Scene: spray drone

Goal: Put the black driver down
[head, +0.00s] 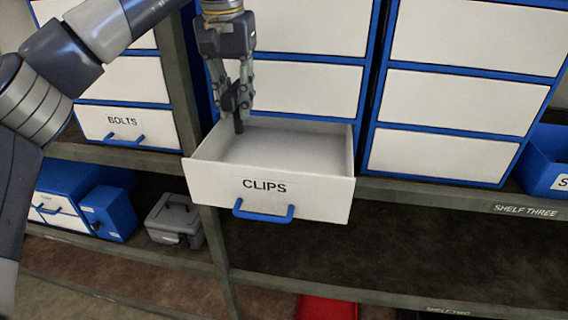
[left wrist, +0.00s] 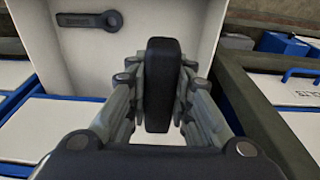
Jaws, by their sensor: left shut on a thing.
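My left gripper (head: 232,108) points down over the back left part of the open CLIPS drawer (head: 268,197). It is shut on the black driver (head: 239,125), which hangs upright between the fingers. In the left wrist view the driver (left wrist: 161,85) shows end-on as a dark, rounded bar between both fingers. I cannot tell whether its lower end touches the drawer floor. The drawer is white inside, with a blue handle. My right gripper is not in view.
A small dark flat piece with a rounded end (left wrist: 90,20) lies in the drawer. Closed drawers stand around it, including BOLTS (head: 122,121). The lower shelf beneath the drawer has bare room.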

